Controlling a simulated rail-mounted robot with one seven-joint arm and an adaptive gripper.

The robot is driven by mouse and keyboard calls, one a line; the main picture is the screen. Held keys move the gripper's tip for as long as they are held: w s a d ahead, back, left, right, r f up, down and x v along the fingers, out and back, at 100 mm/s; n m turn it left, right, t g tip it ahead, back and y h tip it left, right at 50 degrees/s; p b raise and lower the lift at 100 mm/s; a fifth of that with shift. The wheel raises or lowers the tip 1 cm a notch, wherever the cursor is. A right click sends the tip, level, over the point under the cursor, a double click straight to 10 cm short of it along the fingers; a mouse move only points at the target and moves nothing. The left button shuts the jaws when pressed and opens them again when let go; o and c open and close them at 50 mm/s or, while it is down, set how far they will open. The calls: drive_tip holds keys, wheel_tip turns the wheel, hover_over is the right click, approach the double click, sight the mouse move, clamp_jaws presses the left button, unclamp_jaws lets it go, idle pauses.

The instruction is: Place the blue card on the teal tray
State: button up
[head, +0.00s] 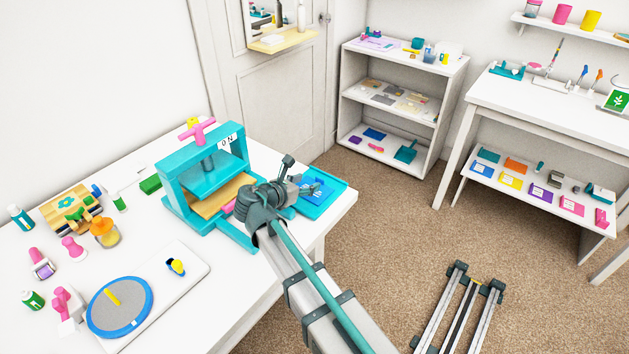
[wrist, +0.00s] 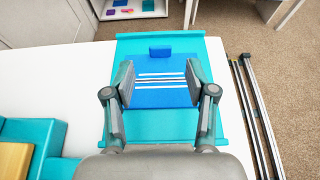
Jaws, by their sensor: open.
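The blue card (wrist: 160,98), marked with several white lines, lies flat on the teal tray (wrist: 160,132) in the wrist view. A small darker blue block (wrist: 160,51) stands at the card's far edge. In the head view the tray (head: 336,187) is at the table's right corner, and the card (head: 315,196) shows partly behind my gripper (head: 303,185). My gripper (wrist: 160,82) is open, its fingers apart on either side of the card's middle. I see nothing held between them. Whether the fingers touch the card cannot be told.
A teal press (head: 207,180) with a pink handle stands just left of my arm. A round blue-rimmed mat (head: 120,308) and several small tools lie on the white table's left part. A white shelf (head: 402,105) stands beyond. The carpet right of the table is mostly clear.

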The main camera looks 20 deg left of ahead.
drive_tip(key=shift+v, duration=2.1)
drive_tip(key=shift+r, duration=0.1)
